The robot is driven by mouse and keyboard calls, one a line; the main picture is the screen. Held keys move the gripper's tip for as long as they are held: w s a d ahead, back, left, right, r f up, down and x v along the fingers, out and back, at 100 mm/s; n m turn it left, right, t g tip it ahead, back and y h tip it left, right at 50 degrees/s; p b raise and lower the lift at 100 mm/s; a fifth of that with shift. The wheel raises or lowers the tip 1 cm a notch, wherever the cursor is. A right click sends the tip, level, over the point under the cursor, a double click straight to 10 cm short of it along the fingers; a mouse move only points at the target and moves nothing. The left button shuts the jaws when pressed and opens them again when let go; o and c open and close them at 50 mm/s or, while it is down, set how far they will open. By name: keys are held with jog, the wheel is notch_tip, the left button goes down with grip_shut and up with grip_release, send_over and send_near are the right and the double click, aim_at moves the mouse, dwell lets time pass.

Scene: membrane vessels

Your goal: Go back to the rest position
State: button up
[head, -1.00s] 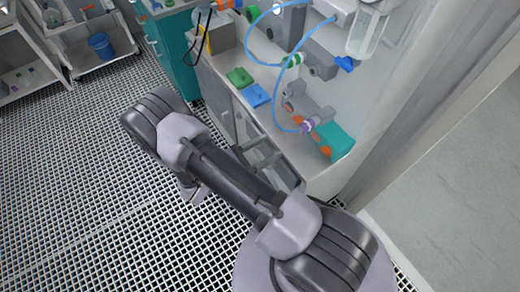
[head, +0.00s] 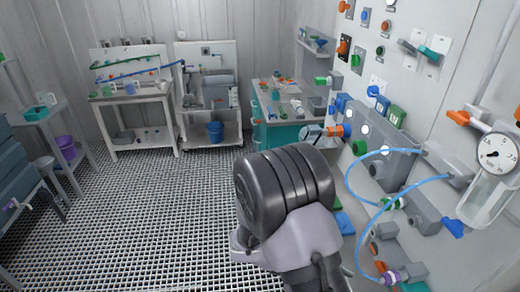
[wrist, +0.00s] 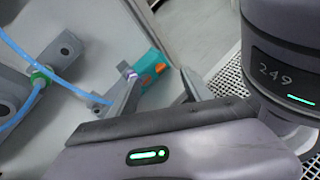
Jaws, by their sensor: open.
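My gripper (wrist: 160,82) shows in the wrist view with its two grey fingers apart and nothing visible between them. Beyond the fingers is the panel bench with a teal and orange part (wrist: 152,80). In the head view my arm rises from the bottom centre, and its dark ribbed joint covers the middle of the picture. My gripper cannot be made out there.
At right, a panel carries blue hoses (head: 352,190), valves and a round gauge (head: 495,152). A teal cabinet (head: 272,136), a cart with a blue bucket (head: 215,132) and a white table (head: 130,98) stand behind. The grid floor (head: 150,215) at left is mostly clear.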

jog(key=s+a+r+m+t+y+b, duration=0.1)
jog(key=s+a+r+m+t+y, duration=0.3)
jog(key=r+m+y, duration=0.3)
jog(key=s+a+r+m+t+y+b, duration=0.2)
jog(key=s+a+r+m+t+y, duration=0.2)
jog(key=a+r+m+t+y, duration=0.2)
notch_tip(320, 180, up, 3)
jog(key=shift+a+r+m+y, duration=0.15)
jog(key=shift+a+m+y, duration=0.35)
jog(key=shift+m+y, duration=0.5)
dwell(0.5)
